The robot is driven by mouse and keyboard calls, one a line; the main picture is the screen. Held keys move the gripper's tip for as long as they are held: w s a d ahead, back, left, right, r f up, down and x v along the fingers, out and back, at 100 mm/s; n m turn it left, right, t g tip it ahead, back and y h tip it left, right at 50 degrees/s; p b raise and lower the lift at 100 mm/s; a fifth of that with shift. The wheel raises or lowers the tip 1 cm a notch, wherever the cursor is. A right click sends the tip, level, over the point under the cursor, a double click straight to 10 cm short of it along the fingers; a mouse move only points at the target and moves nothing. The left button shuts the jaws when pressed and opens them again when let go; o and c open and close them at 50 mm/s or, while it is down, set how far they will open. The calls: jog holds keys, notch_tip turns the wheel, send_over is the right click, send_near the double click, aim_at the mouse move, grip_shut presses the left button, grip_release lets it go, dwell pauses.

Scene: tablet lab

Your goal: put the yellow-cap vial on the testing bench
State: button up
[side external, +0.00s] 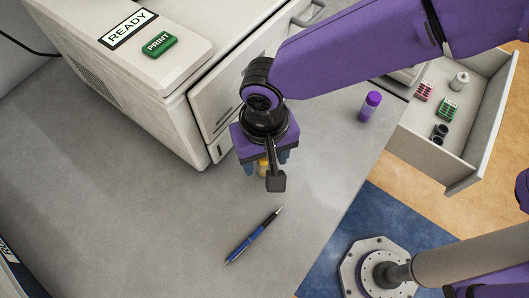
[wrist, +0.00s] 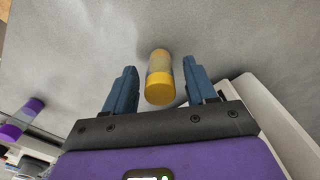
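The yellow-cap vial (wrist: 160,75) stands on the grey bench top between my two blue fingers in the wrist view, with clear gaps at both sides. Its yellow cap faces the camera. In the side external view the vial (side external: 262,167) is mostly hidden behind my gripper, with only a bit of yellow showing. My gripper (wrist: 157,88) is open around the vial, and it points down at the bench in the side external view (side external: 265,170). The testing bench (side external: 120,215) is perhaps this grey surface; no label shows.
A purple-cap vial (side external: 370,106) stands near the bench's right edge. A blue pen (side external: 254,235) lies in front of my gripper. A white machine (side external: 150,85) with a READY display and green PRINT button stands behind. An open drawer (side external: 478,165) at right holds several small items.

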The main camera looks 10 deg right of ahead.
notch_tip(320, 180, up, 12)
jog(key=shift+r, duration=0.2)
dwell(0.4)
jog(key=w+d+r+n, duration=0.15)
jog(key=d+n, duration=0.35)
jog(key=d, duration=1.7)
jog(key=s+d+f+n, duration=0.1)
jog(key=s+d, duration=0.4)
jog(key=d, duration=0.6)
jog(key=s+d+f+n, duration=0.1)
jog(key=s+d+n, duration=0.3)
jog(key=d, duration=0.7)
jog(key=shift+s+d+f, duration=0.2)
jog(key=shift+s+d, duration=0.1)
jog(key=shift+s, duration=0.4)
